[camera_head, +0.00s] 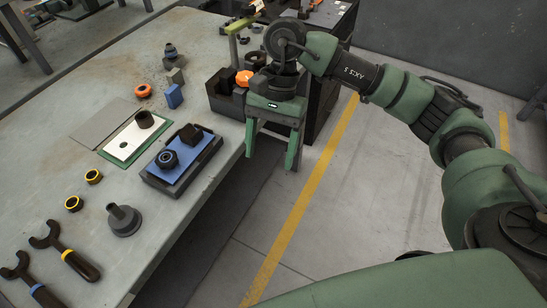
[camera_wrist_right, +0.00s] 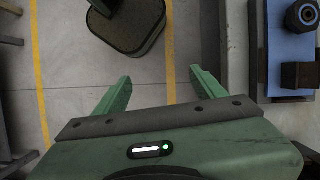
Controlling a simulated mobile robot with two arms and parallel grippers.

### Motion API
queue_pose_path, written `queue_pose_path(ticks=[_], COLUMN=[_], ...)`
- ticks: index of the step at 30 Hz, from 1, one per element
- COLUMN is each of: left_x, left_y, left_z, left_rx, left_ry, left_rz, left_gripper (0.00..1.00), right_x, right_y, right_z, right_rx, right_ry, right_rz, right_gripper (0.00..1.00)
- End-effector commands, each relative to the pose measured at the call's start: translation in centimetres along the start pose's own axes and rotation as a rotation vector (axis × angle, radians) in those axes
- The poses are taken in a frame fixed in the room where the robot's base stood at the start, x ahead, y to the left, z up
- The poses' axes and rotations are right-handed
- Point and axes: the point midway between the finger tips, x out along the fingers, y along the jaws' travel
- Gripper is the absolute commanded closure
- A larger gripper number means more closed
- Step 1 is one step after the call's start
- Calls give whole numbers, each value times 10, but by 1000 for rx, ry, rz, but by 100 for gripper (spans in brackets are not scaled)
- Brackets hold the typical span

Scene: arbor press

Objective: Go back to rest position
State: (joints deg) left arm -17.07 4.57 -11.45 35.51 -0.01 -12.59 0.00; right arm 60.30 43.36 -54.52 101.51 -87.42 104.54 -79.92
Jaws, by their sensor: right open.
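My right gripper (camera_head: 271,157) hangs past the table's right edge, over the open floor. Its two green fingers are spread with nothing between them, and the right wrist view (camera_wrist_right: 160,78) also shows them apart and empty. My right arm reaches in from the right of the head view. A dark block-like fixture with an orange part (camera_head: 244,78), possibly the press, stands at the table edge just left of the gripper and is partly hidden behind it. My left gripper is not in view.
The table (camera_head: 60,150) holds a blue plate with dark parts (camera_head: 190,165), a white plate (camera_head: 128,145), a grey flanged part (camera_head: 123,220), yellow-banded rings (camera_head: 74,203) and two fork-ended tools (camera_head: 65,250). The floor with yellow lines (camera_head: 300,215) is clear below the gripper.

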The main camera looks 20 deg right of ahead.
Motion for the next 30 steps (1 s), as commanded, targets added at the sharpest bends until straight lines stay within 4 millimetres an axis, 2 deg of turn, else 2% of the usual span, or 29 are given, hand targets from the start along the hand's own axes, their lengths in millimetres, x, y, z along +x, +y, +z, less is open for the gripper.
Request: queue_pose_path(ticks=[5,11,13,14,17,20,21,23,24,25,27,29,30], left_x=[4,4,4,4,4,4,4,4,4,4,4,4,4], left_y=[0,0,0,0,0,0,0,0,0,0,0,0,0], left_z=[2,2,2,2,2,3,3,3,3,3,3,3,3], left_rx=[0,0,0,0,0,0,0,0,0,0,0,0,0], left_ry=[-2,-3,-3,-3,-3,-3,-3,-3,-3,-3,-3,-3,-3], left_rz=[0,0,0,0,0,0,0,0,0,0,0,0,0], left_gripper=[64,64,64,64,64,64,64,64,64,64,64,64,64], right_x=[7,8,12,15,30,37,34,19,3,-10,-47,-79,-98], right_y=[9,10,6,2,-21,-54,-68,-88,-100,-108,-124,-134,-139], right_z=[4,5,12,18,53,112,140,179,200,213,230,229,220], right_rx=[-116,-139,-136,-135,-117,-50,-4,92,170,235,402,565,683], right_ry=[-3,-7,-29,-48,-169,-395,-513,-715,-859,-969,-1226,-1449,-1597], right_rz=[43,49,30,13,-89,-247,-316,-417,-478,-518,-594,-639,-661], right_gripper=[29,29,29,29,29,29,29,29,29,29,29,29,29])
